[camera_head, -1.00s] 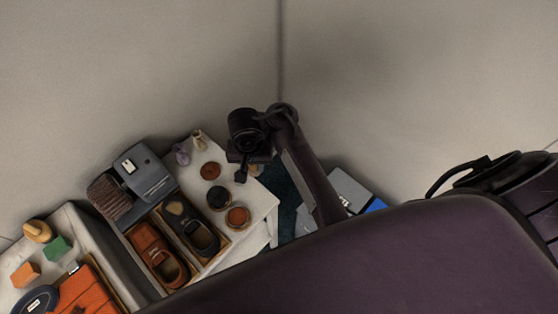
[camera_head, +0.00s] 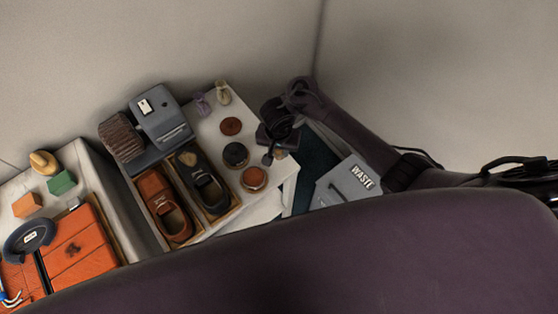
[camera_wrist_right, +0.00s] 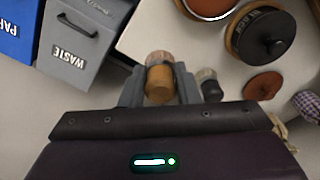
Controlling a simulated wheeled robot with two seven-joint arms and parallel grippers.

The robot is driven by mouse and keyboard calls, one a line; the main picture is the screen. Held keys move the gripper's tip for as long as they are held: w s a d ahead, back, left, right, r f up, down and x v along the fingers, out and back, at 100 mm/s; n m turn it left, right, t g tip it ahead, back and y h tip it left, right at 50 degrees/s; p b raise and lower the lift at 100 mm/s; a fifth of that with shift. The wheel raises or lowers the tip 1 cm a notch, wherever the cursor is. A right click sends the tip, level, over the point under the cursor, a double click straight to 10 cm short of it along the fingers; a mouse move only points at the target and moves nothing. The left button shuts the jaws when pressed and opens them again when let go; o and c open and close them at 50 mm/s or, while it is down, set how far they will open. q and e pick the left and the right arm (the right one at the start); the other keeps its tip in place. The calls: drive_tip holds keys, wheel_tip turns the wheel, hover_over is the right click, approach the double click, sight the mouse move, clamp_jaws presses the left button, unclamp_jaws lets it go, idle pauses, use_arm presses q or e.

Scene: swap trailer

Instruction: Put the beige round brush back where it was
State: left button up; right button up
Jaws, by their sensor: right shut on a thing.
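The beige round brush (camera_wrist_right: 159,80) stands between the fingers of my right gripper (camera_wrist_right: 160,88) in the right wrist view, with its wooden handle toward the palm and its pale bristle end away. In the head view the right gripper (camera_head: 270,155) is over the front right part of the white tabletop (camera_head: 222,174), and only a bit of the brush shows beside it. The gripper is shut on the brush. I cannot tell whether the brush touches the top. My left gripper is not in view.
A dark-handled brush (camera_wrist_right: 209,88) is close beside the right finger in the wrist view. Round tins (camera_head: 235,155) and (camera_head: 254,179) lie left of the gripper. A grey waste bin (camera_head: 347,184) is to the right. Shoes (camera_head: 203,183) sit in a tray further left.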

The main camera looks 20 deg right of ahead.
sight(279, 157)
wheel_tip(279, 157, down, 4)
drive_tip(key=shift+f+b, duration=0.1)
drive_tip(key=shift+b, duration=0.9)
drive_tip(key=shift+f, duration=0.35)
drive_tip(key=shift+f, duration=0.15)
drive_tip(key=o, duration=1)
